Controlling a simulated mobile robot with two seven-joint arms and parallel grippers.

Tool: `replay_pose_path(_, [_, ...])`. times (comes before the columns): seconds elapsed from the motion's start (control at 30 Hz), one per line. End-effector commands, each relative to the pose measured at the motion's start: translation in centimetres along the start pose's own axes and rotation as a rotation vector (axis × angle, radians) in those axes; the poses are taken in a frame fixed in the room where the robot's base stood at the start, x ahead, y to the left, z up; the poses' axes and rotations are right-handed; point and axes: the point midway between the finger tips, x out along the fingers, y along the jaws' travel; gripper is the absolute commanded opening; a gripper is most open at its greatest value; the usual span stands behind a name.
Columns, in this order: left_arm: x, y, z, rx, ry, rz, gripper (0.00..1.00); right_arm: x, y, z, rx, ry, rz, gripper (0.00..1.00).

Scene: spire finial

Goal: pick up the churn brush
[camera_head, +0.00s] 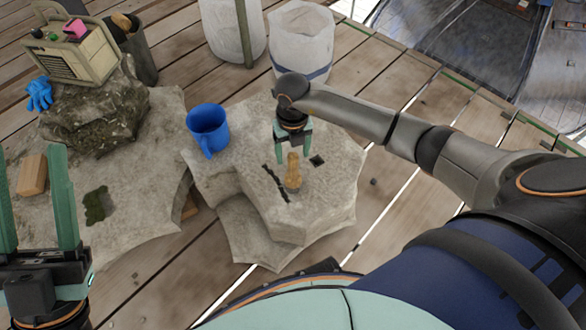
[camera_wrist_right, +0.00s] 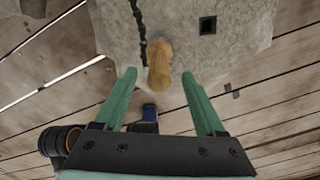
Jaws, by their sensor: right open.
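The churn brush (camera_head: 292,171), as I take it, is a small tan wooden piece with a rounded knob. It sits on the grey stone block (camera_head: 325,205), beside a dark slot. My right gripper (camera_head: 293,143) is open and empty, just behind and above the brush in the head view. In the right wrist view the brush (camera_wrist_right: 159,65) shows between the lines of the two teal fingers (camera_wrist_right: 158,73), with a gap on both sides. I cannot tell how far the fingertips are from it. My left gripper (camera_head: 30,160) is open and empty at the lower left.
A blue mug (camera_head: 208,130) stands on the stone block, left of the brush. A larger stone slab (camera_head: 140,220) at left bears a wooden brick (camera_head: 33,175) and a mossy patch (camera_head: 95,205). A crate (camera_head: 75,55), blue glove (camera_head: 39,95) and white bins (camera_head: 300,45) are behind.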

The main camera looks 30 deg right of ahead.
Motion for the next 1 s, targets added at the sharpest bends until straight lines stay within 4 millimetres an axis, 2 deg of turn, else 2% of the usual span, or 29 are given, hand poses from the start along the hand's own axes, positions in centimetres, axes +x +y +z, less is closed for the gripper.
replay_pose_path(0.03, [-0.4,0.2,0.4,-0.005,-0.001,0.001,0.5,1.0,0.1,0.0,0.001,0.001,0.002,0.72])
replay_pose_path(0.33, [-1.0,0.6,1.0,-0.019,-0.005,0.001,0.5,3.0,0.1,-0.2,-0.001,0.001,0.003,0.72])
replay_pose_path(0.6, [-2.4,1.4,2.5,-0.039,-0.016,0.004,0.5,6.9,0.1,-0.4,0.0,0.001,0.004,0.72])
replay_pose_path(0.87, [-2.3,1.5,2.5,-0.036,-0.017,0.011,0.5,7.0,0.1,-0.4,-0.001,-0.001,0.004,0.72])
replay_pose_path(1.0, [-2.3,1.5,2.5,-0.035,-0.016,0.012,0.5,7.0,0.1,-0.4,0.0,-0.001,0.004,0.56])
